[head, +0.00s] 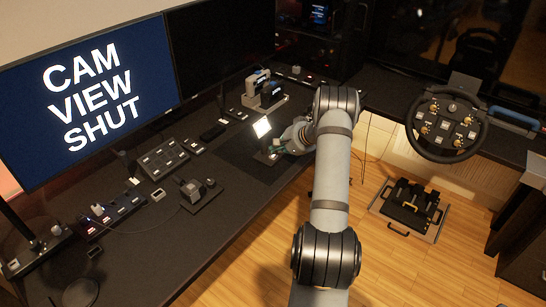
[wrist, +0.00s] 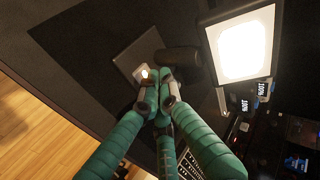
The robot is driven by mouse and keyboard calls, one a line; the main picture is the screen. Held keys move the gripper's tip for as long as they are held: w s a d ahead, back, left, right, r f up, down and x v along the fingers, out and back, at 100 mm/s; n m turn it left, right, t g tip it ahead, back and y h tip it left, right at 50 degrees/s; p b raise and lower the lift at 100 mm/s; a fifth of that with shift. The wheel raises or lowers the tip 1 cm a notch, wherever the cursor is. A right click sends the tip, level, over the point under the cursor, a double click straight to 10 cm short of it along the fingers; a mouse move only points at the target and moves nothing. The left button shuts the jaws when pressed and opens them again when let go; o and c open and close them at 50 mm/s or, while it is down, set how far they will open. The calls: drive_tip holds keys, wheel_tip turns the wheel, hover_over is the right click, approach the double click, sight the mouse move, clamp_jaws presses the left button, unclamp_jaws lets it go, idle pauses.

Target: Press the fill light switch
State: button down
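The fill light (head: 262,127) is a small square panel glowing white on the dark desk, just left of my gripper (head: 279,147) in the head view. In the wrist view the lit panel (wrist: 243,45) is at the upper right. Its grey base (wrist: 128,62) lies flat beyond the fingertips, with a small bright switch (wrist: 144,73) on it. My gripper (wrist: 161,92) has green fingers brought together, with nothing seen between them. The fingertips are right beside the switch in the picture; whether they touch it I cannot tell.
A dark cylindrical part (wrist: 179,61) stands between base and panel. The desk (head: 130,245) holds a button box (head: 163,158) and a joystick (head: 195,188) to the left, and a white-and-black device (head: 264,89) behind the light. A racing wheel (head: 447,124) stands at right.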

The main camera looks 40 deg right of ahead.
sight(276, 156)
drive_tip(key=shift+r+p, duration=1.15)
drive_tip(key=shift+r, duration=1.85)
drive_tip(key=shift+f, duration=0.1)
wheel_tip(276, 156, down, 6)
drive_tip(key=shift+b, duration=1.2)
drive_tip(key=shift+f+p, duration=0.3)
drive_tip(key=shift+p, duration=0.05)
drive_tip(key=shift+r+p, duration=0.4)
drive_tip(key=shift+p, duration=0.35)
drive_tip(key=shift+f, duration=0.2)
